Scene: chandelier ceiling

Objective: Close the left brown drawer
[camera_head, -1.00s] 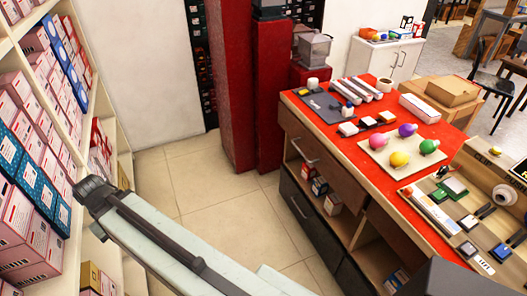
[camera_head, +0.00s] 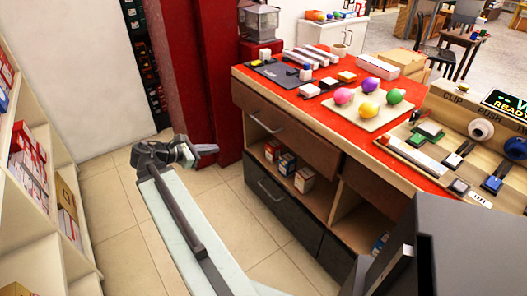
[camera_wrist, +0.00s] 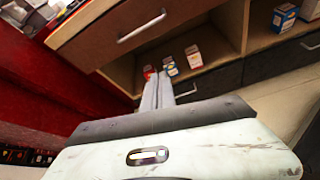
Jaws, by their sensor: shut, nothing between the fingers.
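The left brown drawer (camera_head: 290,137) is in the upper left of the red-topped counter, with a metal bar handle (camera_head: 265,122). Its front appears to stand out from the counter. The drawer also shows in the wrist view (camera_wrist: 125,38), with its handle (camera_wrist: 142,27) above my fingers. My gripper (camera_head: 207,149) is in the aisle left of the counter, apart from the drawer. In the wrist view my gripper's fingers (camera_wrist: 158,88) are together and empty, pointing toward the open shelf below the drawer. The inside of the drawer is hidden.
Small boxes (camera_head: 287,163) stand on the open shelf under the drawer. A dark lower drawer (camera_head: 285,208) is below. A red pillar (camera_head: 205,80) stands behind my gripper. White shelving (camera_head: 50,190) is at left. Tiled floor (camera_head: 120,210) lies free between shelving and counter.

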